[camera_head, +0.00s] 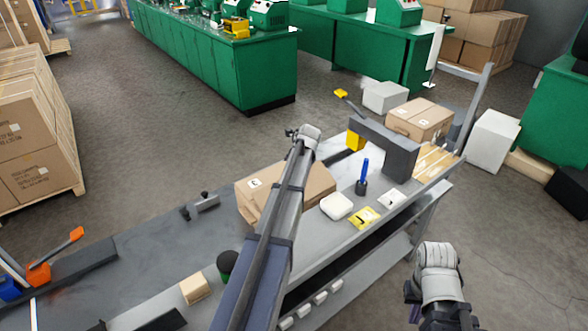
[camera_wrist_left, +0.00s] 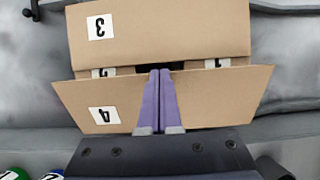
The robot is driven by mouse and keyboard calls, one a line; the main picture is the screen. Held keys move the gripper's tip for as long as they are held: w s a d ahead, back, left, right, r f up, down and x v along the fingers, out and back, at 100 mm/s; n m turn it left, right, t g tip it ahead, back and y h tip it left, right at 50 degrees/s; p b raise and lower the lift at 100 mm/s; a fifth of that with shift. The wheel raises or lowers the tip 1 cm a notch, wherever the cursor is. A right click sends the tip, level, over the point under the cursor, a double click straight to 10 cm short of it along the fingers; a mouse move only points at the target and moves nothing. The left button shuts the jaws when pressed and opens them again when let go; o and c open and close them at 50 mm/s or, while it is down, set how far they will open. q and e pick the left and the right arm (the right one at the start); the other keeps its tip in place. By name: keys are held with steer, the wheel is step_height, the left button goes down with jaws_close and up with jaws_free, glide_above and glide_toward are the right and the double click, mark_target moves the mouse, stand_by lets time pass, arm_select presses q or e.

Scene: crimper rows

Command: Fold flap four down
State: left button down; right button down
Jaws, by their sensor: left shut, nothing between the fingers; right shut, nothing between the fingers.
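A brown cardboard box (camera_head: 318,180) sits on the grey bench, partly hidden by my left arm in the head view. In the left wrist view flap four (camera_wrist_left: 200,100) is the lower flap, with its wide edge towards the box middle. Flap three (camera_wrist_left: 170,30) lies opposite. Flaps with partly hidden labels show in the gap between them, around a dark opening. My left gripper (camera_wrist_left: 159,72) is shut and empty; its purple fingers overlap flap four and end at the gap. Contact cannot be told. My right gripper (camera_head: 413,312) is shut and empty, right of the bench.
On the bench right of the box are a white container (camera_head: 336,206), a yellow packet (camera_head: 363,217) and a blue pen in a dark cup (camera_head: 361,188). A grey arch (camera_head: 385,145) stands behind, with another carton (camera_head: 420,120) beyond. A small block (camera_head: 194,288) lies front left.

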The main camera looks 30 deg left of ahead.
arm_select(q)
steer(key=shift+w+a+f+g+h+b, duration=0.2)
steer(key=shift+a+f+h, duration=0.15)
steer(key=shift+f+h, duration=0.15)
steer(key=shift+w+a+f+g+h+b, duration=0.1)
steer(key=shift+w+a+f+h, duration=0.05)
steer(key=shift+a+f+h, duration=0.35)
steer(key=shift+b+x, duration=0.65)
steer(key=shift+x, duration=0.1)
steer(key=shift+s, duration=0.1)
steer(key=shift+s+d+r+p, duration=0.1)
steer(key=shift+d+r+p, duration=0.05)
steer(key=shift+d, duration=0.2)
steer(key=shift+s+d+r+p, duration=0.15)
steer(key=shift+d, duration=0.2)
